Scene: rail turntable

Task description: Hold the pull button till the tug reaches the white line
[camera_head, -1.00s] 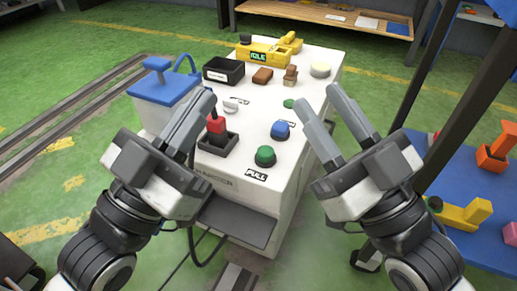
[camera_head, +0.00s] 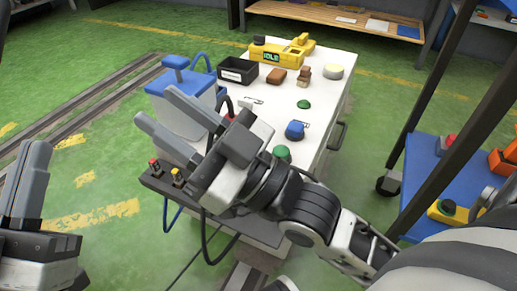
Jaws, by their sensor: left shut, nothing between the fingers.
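The green button (camera_head: 282,152) at the near end of the white console (camera_head: 322,105) is partly hidden by my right arm, and its label is covered. My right gripper (camera_head: 151,101) reaches left across the console's near end, its fingers apart and empty, beside the white box with a blue lid (camera_head: 178,86). My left gripper (camera_head: 32,145) is shut and empty at the left edge, away from the console. The yellow unit (camera_head: 280,54) at the far end shows IDLE. I cannot make out the tug or the white line.
A red lever (camera_head: 230,104) is mostly hidden. Rails (camera_head: 88,100) run left.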

